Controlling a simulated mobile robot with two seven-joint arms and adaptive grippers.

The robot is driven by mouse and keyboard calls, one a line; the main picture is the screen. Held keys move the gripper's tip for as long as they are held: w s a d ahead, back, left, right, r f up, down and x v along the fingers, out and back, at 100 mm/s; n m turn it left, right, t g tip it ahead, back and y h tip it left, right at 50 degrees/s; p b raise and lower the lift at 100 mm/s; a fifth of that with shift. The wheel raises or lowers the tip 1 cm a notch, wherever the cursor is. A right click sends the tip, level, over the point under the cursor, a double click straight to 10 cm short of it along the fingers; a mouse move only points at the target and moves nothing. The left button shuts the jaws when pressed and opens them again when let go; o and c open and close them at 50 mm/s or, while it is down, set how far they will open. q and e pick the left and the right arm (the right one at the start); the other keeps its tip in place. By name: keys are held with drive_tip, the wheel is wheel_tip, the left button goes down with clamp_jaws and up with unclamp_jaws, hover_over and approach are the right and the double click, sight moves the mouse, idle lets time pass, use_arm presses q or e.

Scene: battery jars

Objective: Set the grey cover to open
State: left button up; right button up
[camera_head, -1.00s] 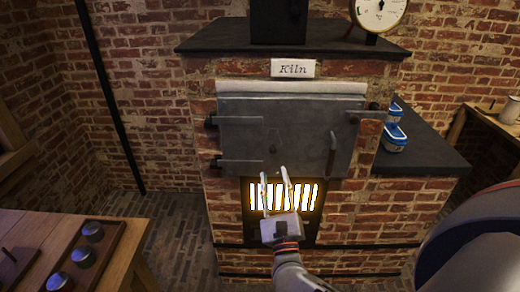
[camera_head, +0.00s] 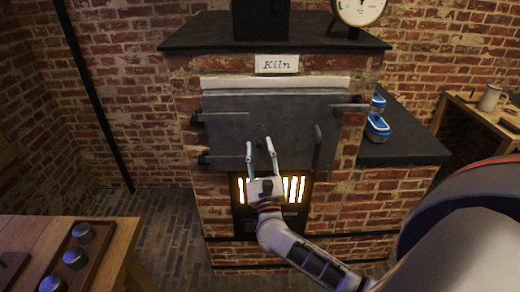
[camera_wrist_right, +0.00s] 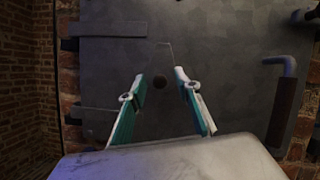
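The grey metal kiln door (camera_head: 225,140) is shut on the front of the brick kiln. I cannot clearly make out the grey cover's outline against the door. My right gripper (camera_head: 260,143) is open and empty in front of the door's lower middle. My left gripper is not in view.
A vertical handle (camera_head: 317,146) is on the door's right side; it also shows in the wrist view (camera_wrist_right: 283,102). A glowing grate (camera_head: 293,188) lies below the door. Blue-and-white objects (camera_head: 377,125) stand on the dark side ledge (camera_head: 405,140). A table with jars (camera_head: 115,245) is at left.

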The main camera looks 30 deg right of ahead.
clamp_jaws()
